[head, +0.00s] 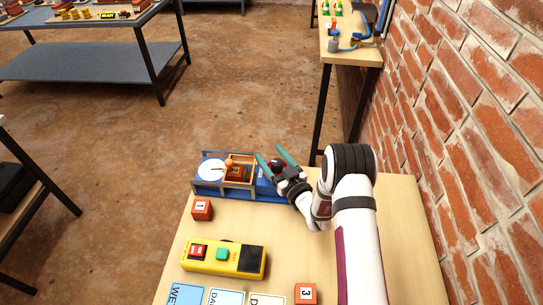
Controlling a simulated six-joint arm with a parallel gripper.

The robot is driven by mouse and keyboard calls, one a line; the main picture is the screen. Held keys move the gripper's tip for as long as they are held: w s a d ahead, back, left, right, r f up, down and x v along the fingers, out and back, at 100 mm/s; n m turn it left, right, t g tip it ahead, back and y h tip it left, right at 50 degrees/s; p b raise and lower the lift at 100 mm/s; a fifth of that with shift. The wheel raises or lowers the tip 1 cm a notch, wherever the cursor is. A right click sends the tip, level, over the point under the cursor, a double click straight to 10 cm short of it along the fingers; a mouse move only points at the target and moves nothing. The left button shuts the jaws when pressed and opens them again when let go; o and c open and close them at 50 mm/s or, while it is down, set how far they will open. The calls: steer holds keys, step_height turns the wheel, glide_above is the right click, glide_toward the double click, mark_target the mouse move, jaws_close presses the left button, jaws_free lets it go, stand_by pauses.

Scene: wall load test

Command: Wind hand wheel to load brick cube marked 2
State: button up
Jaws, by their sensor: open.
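A blue-based test rig (208,190) stands at the far end of the wooden table. It carries a white round dial (211,170) at left and a wooden frame with a red-brown brick cube (237,174) inside. The mark on this cube is not readable. A small orange knob (229,162) sits above the frame's left side. My gripper (270,155) is open at the rig's right end, its two teal fingers pointing up and left. A small dark and red part shows by the fingers. I cannot tell whether it is the hand wheel or touches them.
A cube marked 1 (202,210) and a cube marked 3 (305,293) lie on the table (405,240). A yellow control box (224,259) with red and green buttons lies in front, near printed cards (225,297). A brick wall (480,150) bounds the right side.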

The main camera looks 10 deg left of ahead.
jaws_close()
steer(key=shift+m+t+h, duration=0.3)
steer(key=shift+m+h, duration=0.1)
steer(key=shift+h, duration=0.1)
steer(key=shift+w+d+m+t+h, duration=0.15)
steer(key=shift+d+m+t+h, duration=0.1)
steer(key=shift+m+t+h, duration=0.65)
steer(key=shift+g, duration=0.3)
jaws_free()
